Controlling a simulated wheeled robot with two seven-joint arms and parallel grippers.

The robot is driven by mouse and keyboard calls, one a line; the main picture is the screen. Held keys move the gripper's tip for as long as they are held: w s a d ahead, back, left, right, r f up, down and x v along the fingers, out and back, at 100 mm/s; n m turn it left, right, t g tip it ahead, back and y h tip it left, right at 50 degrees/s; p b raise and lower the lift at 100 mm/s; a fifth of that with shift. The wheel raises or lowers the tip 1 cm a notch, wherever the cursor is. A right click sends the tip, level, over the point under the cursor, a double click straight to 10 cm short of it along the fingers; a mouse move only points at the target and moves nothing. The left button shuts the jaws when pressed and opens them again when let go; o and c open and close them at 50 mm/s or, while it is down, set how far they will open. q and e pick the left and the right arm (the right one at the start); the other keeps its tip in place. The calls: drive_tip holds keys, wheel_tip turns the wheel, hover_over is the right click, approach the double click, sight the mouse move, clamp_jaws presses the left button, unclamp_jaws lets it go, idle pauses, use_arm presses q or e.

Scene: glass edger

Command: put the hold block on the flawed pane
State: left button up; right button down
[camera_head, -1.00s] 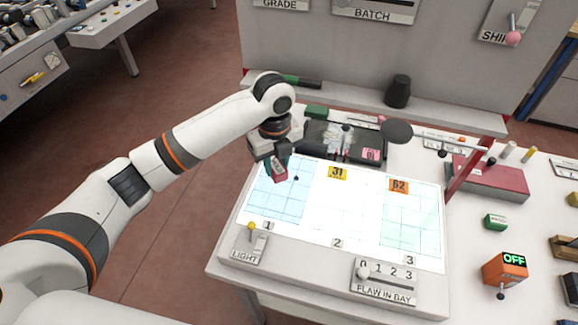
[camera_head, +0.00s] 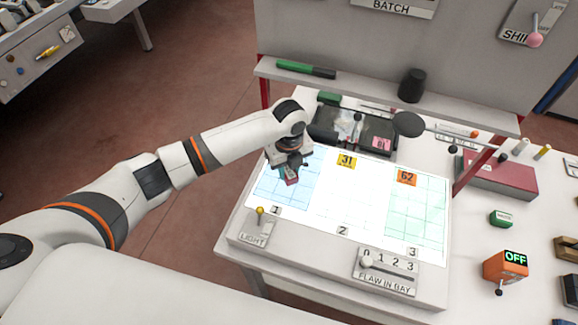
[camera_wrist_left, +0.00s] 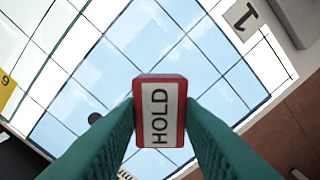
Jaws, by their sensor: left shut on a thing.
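My left gripper (camera_head: 288,166) is shut on the hold block (camera_head: 291,178), a red block with a white HOLD label. In the left wrist view the hold block (camera_wrist_left: 160,112) sits between the two green fingers, above the blue pane (camera_wrist_left: 165,45). In the head view that blue pane (camera_head: 280,197) lies in bay 1 of the lit table. A small dark round spot (camera_wrist_left: 95,118) shows by the blue pane's edge in the left wrist view. Whether the block touches the glass I cannot tell. My right gripper is out of view.
Bay 2 has a yellow tag 31 (camera_head: 346,160); bay 3 has a greenish pane (camera_head: 415,220) and orange tag 62 (camera_head: 406,178). The FLAW IN BAY slider (camera_head: 387,265) has its knob near 0. A dark tray (camera_head: 375,136) and a shelf (camera_head: 450,115) stand behind.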

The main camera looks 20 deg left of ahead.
sight(289, 171)
use_arm(q)
drive_tip(key=o, duration=0.5)
drive_tip(key=shift+f, duration=0.15)
drive_tip(key=o, duration=0.5)
drive_tip(key=shift+c, duration=0.2)
wheel_tip(289, 171, up, 12)
drive_tip(key=b, duration=0.2)
drive_tip(key=shift+r, duration=0.2)
